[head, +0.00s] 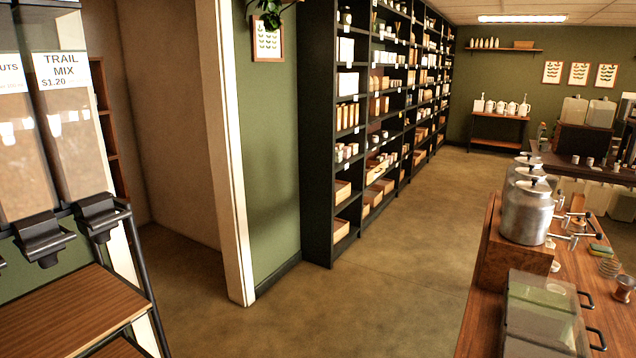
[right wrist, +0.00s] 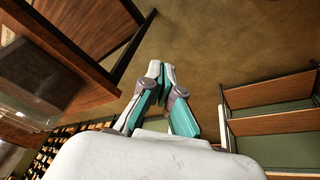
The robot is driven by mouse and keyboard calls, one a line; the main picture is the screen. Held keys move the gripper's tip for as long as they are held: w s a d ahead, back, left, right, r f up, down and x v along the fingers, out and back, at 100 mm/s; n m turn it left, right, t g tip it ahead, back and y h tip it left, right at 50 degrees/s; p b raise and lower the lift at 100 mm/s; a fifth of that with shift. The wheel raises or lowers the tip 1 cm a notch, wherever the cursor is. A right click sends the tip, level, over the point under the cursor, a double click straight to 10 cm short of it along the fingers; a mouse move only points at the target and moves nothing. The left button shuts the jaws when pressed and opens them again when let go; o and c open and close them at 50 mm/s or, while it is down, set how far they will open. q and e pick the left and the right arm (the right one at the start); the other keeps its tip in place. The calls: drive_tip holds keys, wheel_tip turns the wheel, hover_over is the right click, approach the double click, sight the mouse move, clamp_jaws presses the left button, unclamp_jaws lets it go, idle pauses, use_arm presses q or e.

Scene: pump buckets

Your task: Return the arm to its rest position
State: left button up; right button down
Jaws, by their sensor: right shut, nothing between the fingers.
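My right gripper (right wrist: 161,70) shows in the right wrist view, with teal and white fingers. Its fingertips meet, and nothing is held between them. Open brown floor lies beyond the tips. Neither of my grippers shows in the head view, and my left gripper is in no view. In the head view, steel pump buckets (head: 526,212) stand on the wooden counter at the right, apart from any gripper.
A bin rack (head: 70,310) with a "Trail Mix" dispenser (head: 68,120) stands at left. Clear-lidded bins (head: 541,318) sit on the right counter (head: 480,335). The floor (head: 370,290) between is clear. Wooden shelving (right wrist: 270,122) is right in the wrist view.

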drive_tip(key=s+a, duration=0.4)
drive_tip(key=a, duration=0.1)
wheel_tip(320, 180, down, 29)
drive_tip(key=s+g+b, duration=0.2)
drive_tip(key=b, duration=0.1)
drive_tip(key=s+d+f+g+b, duration=0.1)
drive_tip(key=s+d+f, duration=0.2)
drive_tip(key=s+f, duration=1.2)
wheel_tip(320, 180, down, 2)
drive_tip(key=shift+s+d+f+n+y, duration=0.1)
drive_tip(key=shift+s+d+n+y, duration=0.1)
drive_tip(key=shift+s+n+y, duration=0.15)
